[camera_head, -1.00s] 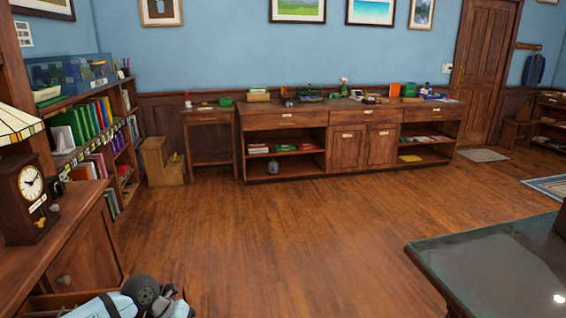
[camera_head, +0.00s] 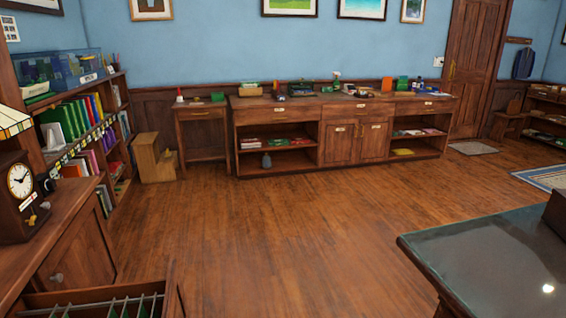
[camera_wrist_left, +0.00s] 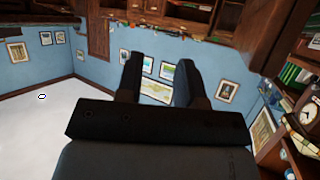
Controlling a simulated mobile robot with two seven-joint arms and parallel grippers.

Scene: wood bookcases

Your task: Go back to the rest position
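My left gripper (camera_wrist_left: 158,70) shows in the left wrist view, its two dark fingers apart with nothing between them. That view is upside down, with the blue wall and framed pictures behind the fingers. Neither gripper shows in the head view, and my right gripper is in no view. At the lower left of the head view, an open drawer (camera_head: 170,292) with metal dividers sticks out from a wooden cabinet (camera_head: 80,262).
A dark-topped table (camera_head: 480,255) stands at the lower right. A bookcase (camera_head: 105,165) and a clock (camera_head: 18,195) are at the left. A long low cabinet (camera_head: 340,140) stands along the back wall. The wooden floor (camera_head: 270,235) between is clear.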

